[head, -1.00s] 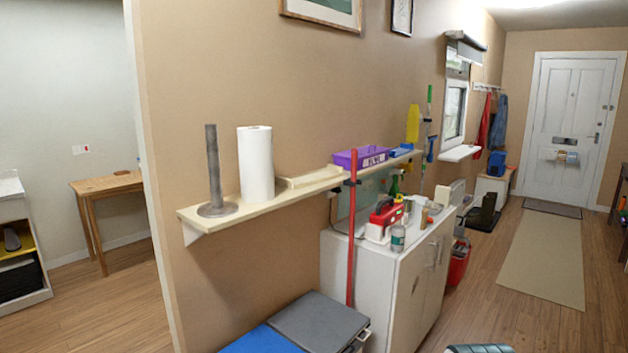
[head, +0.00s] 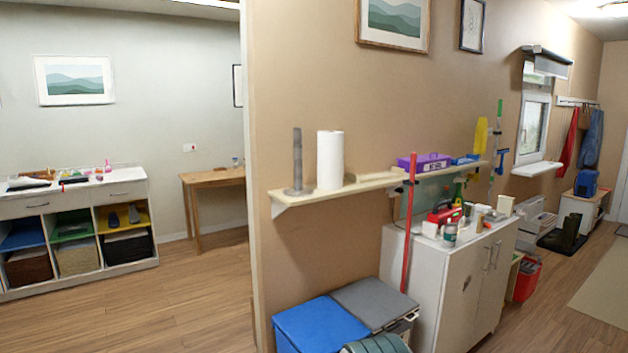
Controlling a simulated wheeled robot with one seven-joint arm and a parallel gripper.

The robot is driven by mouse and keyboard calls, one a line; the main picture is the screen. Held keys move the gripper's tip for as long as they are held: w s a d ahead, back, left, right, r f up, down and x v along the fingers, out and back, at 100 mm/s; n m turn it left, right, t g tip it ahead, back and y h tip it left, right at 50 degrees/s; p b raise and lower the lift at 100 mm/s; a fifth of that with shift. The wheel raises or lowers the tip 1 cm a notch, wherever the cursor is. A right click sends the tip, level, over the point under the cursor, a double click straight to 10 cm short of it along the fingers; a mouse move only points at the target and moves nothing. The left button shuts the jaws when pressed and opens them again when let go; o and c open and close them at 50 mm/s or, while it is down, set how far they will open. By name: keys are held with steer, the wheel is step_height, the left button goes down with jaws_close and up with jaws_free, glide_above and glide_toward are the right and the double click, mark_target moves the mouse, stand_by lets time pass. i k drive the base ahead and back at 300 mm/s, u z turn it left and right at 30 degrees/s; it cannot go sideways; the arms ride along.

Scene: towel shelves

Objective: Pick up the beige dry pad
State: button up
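I cannot make out the beige dry pad for certain. A low beige flat piece (head: 366,179) lies on the cream wall shelf (head: 308,196), right of the white paper roll (head: 330,160); its colour nearly matches the shelf, and I cannot tell if it is the pad. My gripper is not recognisable in the head view.
A blue-lidded bin (head: 318,322) and a grey-lidded bin (head: 377,302) stand under the shelf. A red pole (head: 410,215) stands before the white cabinet (head: 445,285). A cubby unit (head: 150,215) stands at left. The wooden floor (head: 170,305) between is open.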

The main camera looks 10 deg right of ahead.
mark_target(395, 171)
steer(key=z, duration=0.55)
steer(key=i, duration=0.5)
steer(key=z, duration=0.9)
steer(key=i, duration=2)
steer(key=u, duration=0.95)
